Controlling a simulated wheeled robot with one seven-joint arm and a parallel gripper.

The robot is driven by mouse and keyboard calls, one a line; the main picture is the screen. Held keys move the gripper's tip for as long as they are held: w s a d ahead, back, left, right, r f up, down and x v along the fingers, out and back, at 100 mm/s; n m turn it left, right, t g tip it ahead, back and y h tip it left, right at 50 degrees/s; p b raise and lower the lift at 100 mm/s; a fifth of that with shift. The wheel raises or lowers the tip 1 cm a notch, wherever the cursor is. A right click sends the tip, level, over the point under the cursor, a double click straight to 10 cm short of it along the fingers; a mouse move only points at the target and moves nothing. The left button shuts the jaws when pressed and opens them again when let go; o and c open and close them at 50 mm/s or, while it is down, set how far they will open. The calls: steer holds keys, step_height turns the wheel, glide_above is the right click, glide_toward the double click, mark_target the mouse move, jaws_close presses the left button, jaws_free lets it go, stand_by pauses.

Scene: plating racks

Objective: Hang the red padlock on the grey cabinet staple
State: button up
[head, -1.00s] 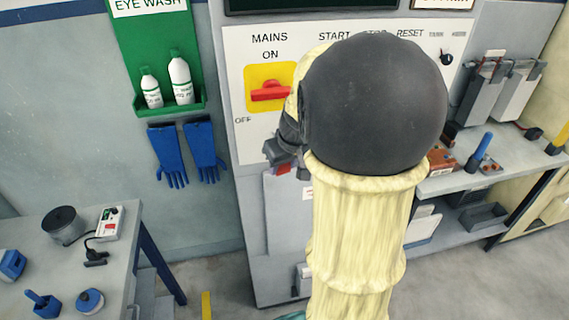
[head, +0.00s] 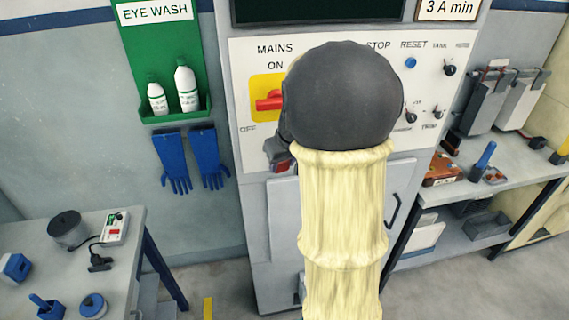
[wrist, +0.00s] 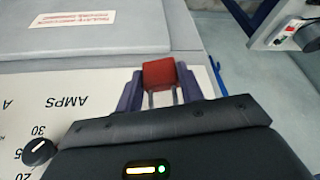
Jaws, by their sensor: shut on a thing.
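The red padlock (wrist: 159,73) is between the two fingers of my gripper (wrist: 159,82) in the wrist view. Its body points away from the palm, and two grey shackle legs show on the palm side. My gripper is shut on it. In the head view my gripper (head: 276,153) is at the front of the grey cabinet (head: 262,225), below the mains switch and mostly behind my arm. A small red patch of the padlock (head: 282,169) shows under it. I cannot make out the staple in either view; my arm covers part of the cabinet front.
The red mains switch (head: 270,101) sits just above my gripper. Blue gloves (head: 190,160) and a green eye wash shelf (head: 160,60) are on the left wall. A bench (head: 130,245) with tools stands at left, another (head: 505,185) at right.

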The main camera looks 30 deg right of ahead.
steer(key=w, duration=0.1)
steer(key=w+f, duration=0.1)
steer(key=w+d, duration=0.1)
steer(key=w, duration=0.1)
steer(key=shift+w+f, duration=0.1)
steer(key=shift+f, duration=0.15)
stand_by(0.5)
steer(key=shift+d, duration=0.15)
stand_by(0.5)
steer(key=o, duration=1.1)
steer(key=shift+r, duration=0.1)
